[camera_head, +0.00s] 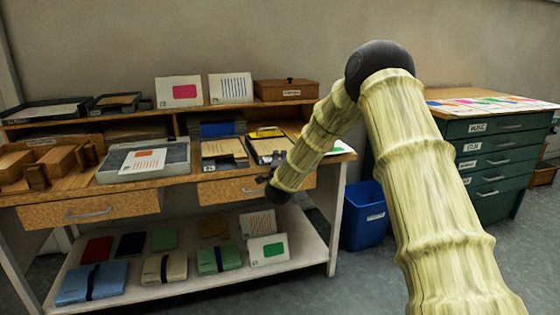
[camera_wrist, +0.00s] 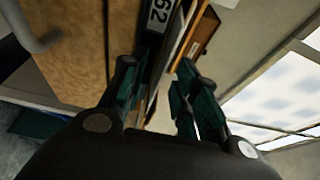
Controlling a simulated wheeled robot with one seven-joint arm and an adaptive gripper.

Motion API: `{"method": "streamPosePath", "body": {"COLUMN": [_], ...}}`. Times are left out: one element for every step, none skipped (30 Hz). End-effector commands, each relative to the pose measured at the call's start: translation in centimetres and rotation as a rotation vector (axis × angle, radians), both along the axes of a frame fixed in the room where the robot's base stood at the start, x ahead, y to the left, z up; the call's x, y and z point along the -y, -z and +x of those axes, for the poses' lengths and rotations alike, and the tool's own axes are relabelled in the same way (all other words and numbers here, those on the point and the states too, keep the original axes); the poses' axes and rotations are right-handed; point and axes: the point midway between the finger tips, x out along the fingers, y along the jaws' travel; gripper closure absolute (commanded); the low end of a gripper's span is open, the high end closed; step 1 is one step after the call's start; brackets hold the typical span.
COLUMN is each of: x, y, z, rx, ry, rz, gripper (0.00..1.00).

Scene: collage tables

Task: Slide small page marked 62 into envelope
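In the wrist view, a dark tag marked 62 (camera_wrist: 160,14) shows at the top, just beyond my fingers. Pale and brown thin edges run beside it; which of them is the small page I cannot tell. My gripper (camera_wrist: 157,72) has its two fingers apart, one on each side of these edges, with no clear contact. In the head view my gripper (camera_head: 266,181) is at the desk's front edge, mostly hidden by my arm. Tan envelope-like sheets (camera_head: 222,150) lie in a tray on the desk; which is the envelope I cannot tell.
The desk drawer (camera_head: 228,190) is right by my gripper. A grey tray (camera_head: 172,168) holds a printed card left of the tan sheets. A blue bin (camera_head: 365,218) stands right of the desk. A lower shelf (camera_head: 185,292) holds folders and cards.

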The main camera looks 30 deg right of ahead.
Motion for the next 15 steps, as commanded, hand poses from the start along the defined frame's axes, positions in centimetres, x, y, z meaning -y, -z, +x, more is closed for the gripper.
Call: {"method": "streamPosePath", "body": {"x": [-0.4,-0.6,-1.0,-1.2,-1.5,-1.9,-2.2,-2.5,-2.9,-3.2,-3.4,-3.8,-4.0,-4.3,-4.6], "y": [-0.1,0.0,0.0,0.0,0.1,0.1,0.0,0.1,0.1,0.1,0.1,0.1,0.1,0.1,0.2], "z": [-0.6,-1.0,-1.6,-2.0,-2.5,-3.2,-3.7,-4.2,-4.8,-5.3,-5.7,-6.3,-6.7,-7.0,-7.5], "rx": [0.001,0.0,-0.001,-0.001,-0.001,-0.001,0.0,-0.001,-0.001,-0.001,-0.001,-0.001,0.0,-0.001,-0.001], "ry": [0.0,-0.001,-0.001,-0.001,-0.001,-0.001,-0.001,-0.001,-0.001,-0.001,-0.001,-0.001,-0.001,-0.001,-0.001], "rz": [0.001,0.001,0.002,0.002,0.002,0.003,0.002,0.003,0.003,0.003,0.003,0.003,0.001,0.002,0.002], "gripper": [0.7,0.7,0.7,0.7,0.7,0.7,0.7,0.7,0.7,0.7,0.7,0.7,0.7,0.7,0.7]}}
